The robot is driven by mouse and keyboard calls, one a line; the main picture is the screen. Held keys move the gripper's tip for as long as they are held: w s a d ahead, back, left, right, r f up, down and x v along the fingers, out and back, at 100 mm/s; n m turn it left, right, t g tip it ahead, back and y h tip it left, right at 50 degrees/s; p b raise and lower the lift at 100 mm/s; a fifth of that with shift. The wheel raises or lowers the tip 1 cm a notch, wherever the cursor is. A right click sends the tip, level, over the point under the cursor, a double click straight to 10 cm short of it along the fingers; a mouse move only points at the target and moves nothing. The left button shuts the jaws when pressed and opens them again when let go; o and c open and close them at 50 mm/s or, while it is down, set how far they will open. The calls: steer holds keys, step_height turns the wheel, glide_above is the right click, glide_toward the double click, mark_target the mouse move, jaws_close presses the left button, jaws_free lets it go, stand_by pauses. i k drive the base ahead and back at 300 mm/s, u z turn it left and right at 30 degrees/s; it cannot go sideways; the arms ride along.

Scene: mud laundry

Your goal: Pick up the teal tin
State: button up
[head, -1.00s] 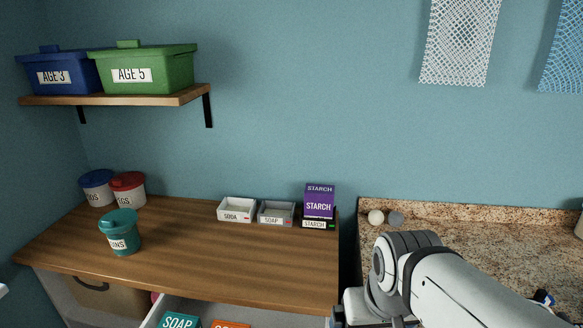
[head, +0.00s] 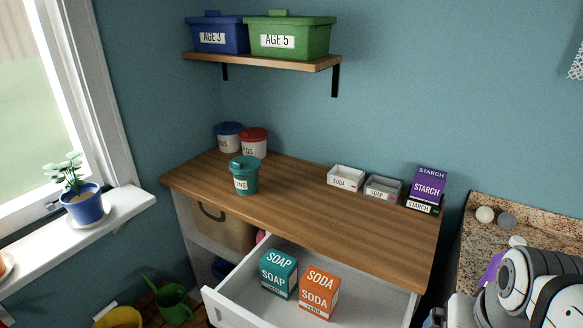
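The teal tin (head: 244,176) stands upright on the wooden counter (head: 300,200), near its front left part. It has a teal lid and a white label of which the letters "NS" show. Its surroundings on the counter are clear, with a blue-lidded tin (head: 229,137) and a red-lidded tin (head: 254,143) behind it. My arm shows at the lower right, well to the right of the tin. My gripper is not visible in the head view.
An open drawer below the counter holds a teal soap box (head: 278,273) and an orange soda box (head: 319,292). Small trays (head: 345,178) and a purple starch box (head: 428,186) stand at the counter's right. A shelf (head: 265,61) with bins hangs above. A potted plant (head: 83,206) is on the windowsill.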

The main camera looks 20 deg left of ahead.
mark_target(245, 185)
steer(key=z, duration=0.1)
steer(key=k, duration=0.3)
steer(key=u, duration=2.45)
steer(key=k, duration=0.7)
steer(key=z, duration=1.05)
steer(key=i, duration=1)
steer(key=u, duration=0.05)
steer(key=k, duration=0.5)
steer(key=u, duration=0.2)
